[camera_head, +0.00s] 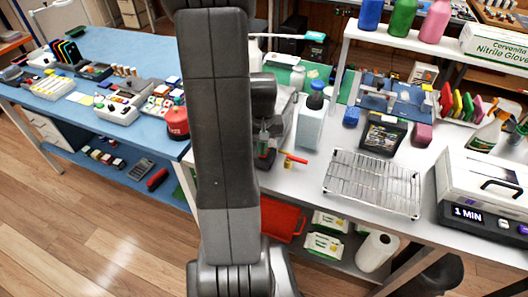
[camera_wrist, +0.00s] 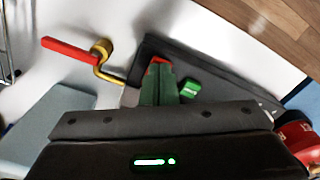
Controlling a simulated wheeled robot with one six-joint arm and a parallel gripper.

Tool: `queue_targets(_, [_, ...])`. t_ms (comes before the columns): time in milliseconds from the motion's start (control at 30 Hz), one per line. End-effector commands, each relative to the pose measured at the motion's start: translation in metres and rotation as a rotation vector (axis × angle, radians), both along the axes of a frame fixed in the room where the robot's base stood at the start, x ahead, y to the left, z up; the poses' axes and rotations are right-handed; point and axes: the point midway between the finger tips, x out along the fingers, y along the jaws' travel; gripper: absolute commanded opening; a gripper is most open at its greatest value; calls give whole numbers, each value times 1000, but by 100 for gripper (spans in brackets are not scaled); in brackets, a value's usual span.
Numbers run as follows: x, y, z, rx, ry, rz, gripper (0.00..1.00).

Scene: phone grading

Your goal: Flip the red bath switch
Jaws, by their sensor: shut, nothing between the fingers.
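My gripper shows in the wrist view (camera_wrist: 160,88) with its narrow greenish fingers together and nothing held. In the head view my gripper (camera_head: 264,146) hangs low, partly behind my arm, near the bench's front edge. A small red patch (camera_wrist: 158,60) shows right at the fingertips; I cannot tell for sure whether it is the red bath switch or whether it is touched. A dark panel (camera_wrist: 230,85) lies around and beyond the fingers. A small green block (camera_wrist: 191,88) with a pale mark sits just right of them. My arm hides much of this spot.
A wire rack (camera_head: 372,183) lies farther right. A red can (camera_head: 177,123) stands on the blue bench.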

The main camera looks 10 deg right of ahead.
Motion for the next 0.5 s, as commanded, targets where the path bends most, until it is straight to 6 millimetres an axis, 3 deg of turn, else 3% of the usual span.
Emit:
queue_targets(267, [0,0,-5,0,0,0,0])
queue_targets(500, [0,0,2,0,0,0,0])
